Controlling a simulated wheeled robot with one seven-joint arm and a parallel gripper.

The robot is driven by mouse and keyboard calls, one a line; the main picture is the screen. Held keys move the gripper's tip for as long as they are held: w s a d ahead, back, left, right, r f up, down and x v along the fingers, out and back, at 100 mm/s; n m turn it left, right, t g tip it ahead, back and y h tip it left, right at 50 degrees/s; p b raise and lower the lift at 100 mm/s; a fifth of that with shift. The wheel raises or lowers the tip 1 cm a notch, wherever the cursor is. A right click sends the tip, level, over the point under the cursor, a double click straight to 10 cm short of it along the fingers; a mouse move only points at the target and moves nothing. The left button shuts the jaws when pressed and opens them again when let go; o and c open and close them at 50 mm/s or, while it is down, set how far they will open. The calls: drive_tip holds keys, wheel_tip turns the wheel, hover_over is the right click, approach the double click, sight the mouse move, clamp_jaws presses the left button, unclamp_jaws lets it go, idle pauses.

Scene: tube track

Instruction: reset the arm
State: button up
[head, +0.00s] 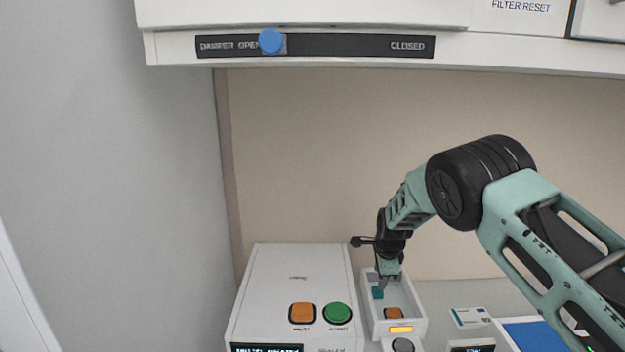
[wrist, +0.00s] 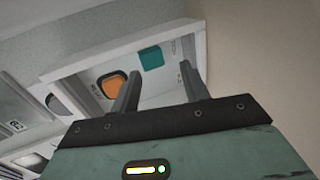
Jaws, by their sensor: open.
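My gripper (head: 385,284) reaches down into a small white open-topped box (head: 417,327) in the head view, near its back end. In the wrist view my gripper (wrist: 160,88) shows two dark fingers spread apart with nothing between them. A teal block (wrist: 152,57) lies in the box beyond the fingers, apart from them; it also shows in the head view (head: 377,293). An orange button (wrist: 112,85) is in the same box; it also shows in the head view (head: 394,313).
A white machine (head: 270,275) with an orange button (head: 302,313) and a green button (head: 337,313) stands left of the box. Overhead, a damper slider with a blue knob (head: 271,41) sits near OPEN. A blue panel (head: 540,334) lies at the right. Free air is above the box.

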drive_tip(key=shift+r+p, duration=0.4)
drive_tip(key=shift+r, duration=0.8)
drive_tip(key=shift+s+a+r, duration=0.15)
drive_tip(key=shift+s+a, duration=0.1)
drive_tip(key=s+a+r+n+b, duration=0.1)
drive_tip(key=s+a+r+n, duration=0.1)
drive_tip(key=s, duration=0.3)
drive_tip(key=s+a+r+n+g+y+b, duration=0.1)
drive_tip(key=s+a+r+n, duration=0.2)
drive_tip(key=s, duration=0.1)
drive_tip(key=s+a+r+n+b, duration=0.2)
drive_tip(key=s+n, duration=0.1)
drive_tip(key=s, duration=0.2)
drive_tip(key=shift+s+a+r+g+y, duration=0.2)
drive_tip(key=shift+s+a+g+y, duration=0.1)
drive_tip(key=shift+a+g+y, duration=0.1)
drive_tip(key=s+a+r+n+g+b, duration=0.1)
drive_tip(key=s+a+r+n+b, duration=0.15)
drive_tip(key=s+n, duration=0.7)
drive_tip(key=s+d+n+b, duration=0.1)
drive_tip(key=s+n, duration=0.3)
drive_tip(key=s, duration=0.8)
drive_tip(key=s+d+n+h+b, duration=0.1)
drive_tip(key=s+d+n, duration=0.3)
drive_tip(key=s, duration=0.9)
drive_tip(key=shift+s+d+g+b, duration=0.15)
drive_tip(key=shift+d+g+b, duration=0.2)
drive_tip(key=shift+b, duration=0.15)
